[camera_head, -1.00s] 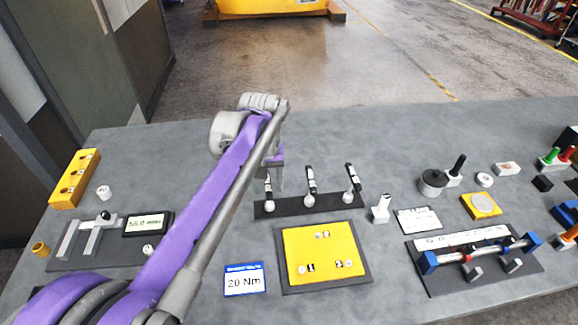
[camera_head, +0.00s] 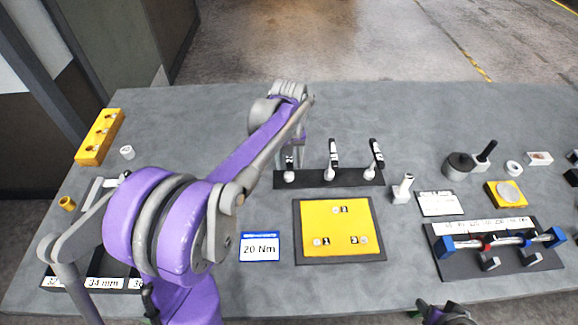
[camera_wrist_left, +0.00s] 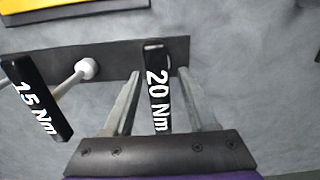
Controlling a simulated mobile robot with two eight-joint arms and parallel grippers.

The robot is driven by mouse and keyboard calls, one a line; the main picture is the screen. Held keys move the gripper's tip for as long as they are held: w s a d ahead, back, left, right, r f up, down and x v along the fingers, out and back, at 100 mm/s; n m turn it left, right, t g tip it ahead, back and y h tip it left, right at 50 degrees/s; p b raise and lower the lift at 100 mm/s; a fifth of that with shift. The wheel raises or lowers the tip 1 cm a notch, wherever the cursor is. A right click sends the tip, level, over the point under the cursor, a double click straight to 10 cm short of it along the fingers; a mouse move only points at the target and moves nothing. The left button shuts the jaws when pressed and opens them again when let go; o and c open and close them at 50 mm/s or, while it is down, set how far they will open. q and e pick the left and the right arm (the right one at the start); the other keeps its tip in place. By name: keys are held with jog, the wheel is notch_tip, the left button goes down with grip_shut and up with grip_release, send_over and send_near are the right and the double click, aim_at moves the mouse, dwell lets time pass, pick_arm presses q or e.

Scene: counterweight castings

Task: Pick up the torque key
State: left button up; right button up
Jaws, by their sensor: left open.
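Several steps of labels show which torque key is which: the 20 Nm key (camera_wrist_left: 157,85) has a black handle with white lettering and stands in a dark rack (camera_wrist_left: 110,60). My left gripper (camera_wrist_left: 158,74) is open, with one finger on each side of this key. In the head view the gripper (camera_head: 298,162) is at the left end of the rack (camera_head: 310,179), partly hidden by my arm. The 15 Nm key (camera_wrist_left: 38,98) stands beside it and is the middle key (camera_head: 333,155) in the head view. A third key (camera_head: 376,153) is at the right end.
A blue-edged card reading 20 Nm (camera_head: 260,247) lies in front of the rack. A yellow plate (camera_head: 336,220) lies beside it. A fixture with blue ends (camera_head: 495,242) is at the right. The table behind the rack is clear.

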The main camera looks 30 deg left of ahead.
pick_arm(q)
jog(key=shift+f, duration=0.45)
jog(key=shift+c, duration=0.3)
grip_shut()
dwell(0.9)
